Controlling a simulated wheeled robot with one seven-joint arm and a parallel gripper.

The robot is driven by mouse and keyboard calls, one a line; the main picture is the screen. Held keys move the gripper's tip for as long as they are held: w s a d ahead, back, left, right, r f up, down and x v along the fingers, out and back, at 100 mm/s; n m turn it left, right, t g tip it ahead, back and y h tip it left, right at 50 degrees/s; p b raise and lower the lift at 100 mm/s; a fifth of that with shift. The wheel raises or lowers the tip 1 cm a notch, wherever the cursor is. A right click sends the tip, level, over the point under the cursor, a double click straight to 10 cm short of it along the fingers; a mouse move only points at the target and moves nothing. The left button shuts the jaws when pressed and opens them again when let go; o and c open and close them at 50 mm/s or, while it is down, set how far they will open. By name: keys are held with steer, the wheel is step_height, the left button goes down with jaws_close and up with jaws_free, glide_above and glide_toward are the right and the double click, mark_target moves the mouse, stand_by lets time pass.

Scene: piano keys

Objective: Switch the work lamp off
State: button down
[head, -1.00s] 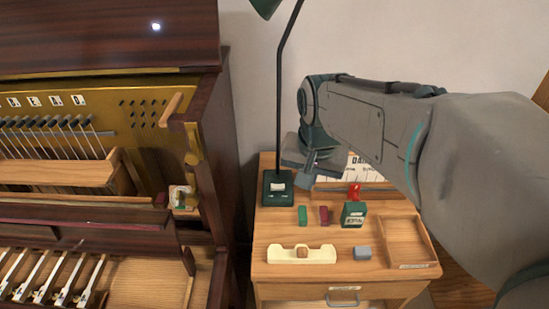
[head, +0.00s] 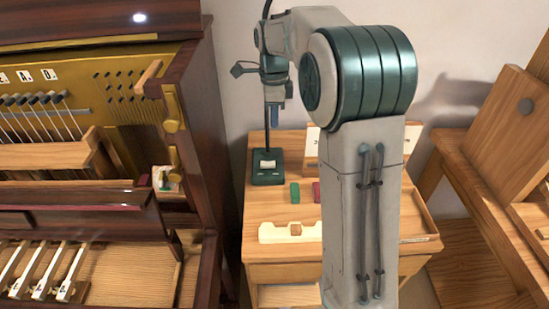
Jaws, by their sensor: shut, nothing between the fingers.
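The work lamp's dark green base (head: 266,178) stands on the back left of the small wooden cabinet. A pale rocker switch (head: 267,164) sits on top of the base. My arm hides part of the cabinet top.
The cabinet top (head: 262,209) also holds a green block (head: 295,193), a partly hidden dark red block (head: 316,192) and a cream notched holder (head: 272,234). The open piano (head: 190,120) stands close on the left. A wooden bench or rack (head: 490,170) stands on the right.

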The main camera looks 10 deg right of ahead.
mark_target(274, 164)
steer(key=shift+f, duration=0.1)
step_height(274, 164, down, 14)
steer(key=shift+r, duration=0.1)
stand_by(0.6)
